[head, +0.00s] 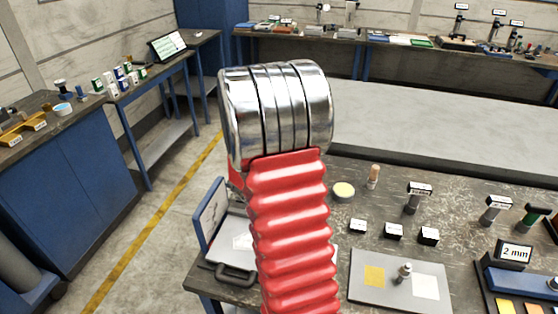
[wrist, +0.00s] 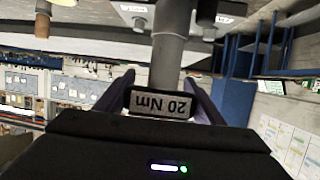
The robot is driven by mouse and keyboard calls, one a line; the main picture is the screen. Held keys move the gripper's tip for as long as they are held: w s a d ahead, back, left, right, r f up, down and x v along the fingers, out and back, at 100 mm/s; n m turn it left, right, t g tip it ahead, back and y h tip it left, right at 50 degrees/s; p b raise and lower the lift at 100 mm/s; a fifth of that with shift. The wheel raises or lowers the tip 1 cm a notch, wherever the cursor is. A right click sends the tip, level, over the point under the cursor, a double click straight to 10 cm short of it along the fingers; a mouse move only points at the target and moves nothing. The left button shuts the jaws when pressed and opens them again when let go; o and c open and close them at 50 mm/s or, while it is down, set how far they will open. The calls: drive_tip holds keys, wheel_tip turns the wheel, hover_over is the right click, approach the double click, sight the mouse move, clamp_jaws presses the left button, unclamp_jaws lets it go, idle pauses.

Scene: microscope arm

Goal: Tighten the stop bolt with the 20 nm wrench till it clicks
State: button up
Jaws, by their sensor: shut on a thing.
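In the wrist view, my gripper (wrist: 160,98) is shut on a wrench whose label, upside down here, reads 20 Nm. The grey round shaft of the 20 Nm wrench (wrist: 172,52) runs up and away from between the two fingers. Its far end is cut off by the top edge. In the head view my own arm fills the middle and hides my gripper and the held wrench. I cannot pick out the stop bolt in either view.
On the dark bench, a grey plate (head: 431,296) holds a small metal post (head: 403,272). Several labelled tools stand behind it, one with a green handle (head: 533,219). A 2 mm sign (head: 515,252) is at right. An open case (head: 209,216) lies at left.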

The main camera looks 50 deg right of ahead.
drive_tip(key=shift+r, duration=2.1)
drive_tip(key=shift+s, duration=0.1)
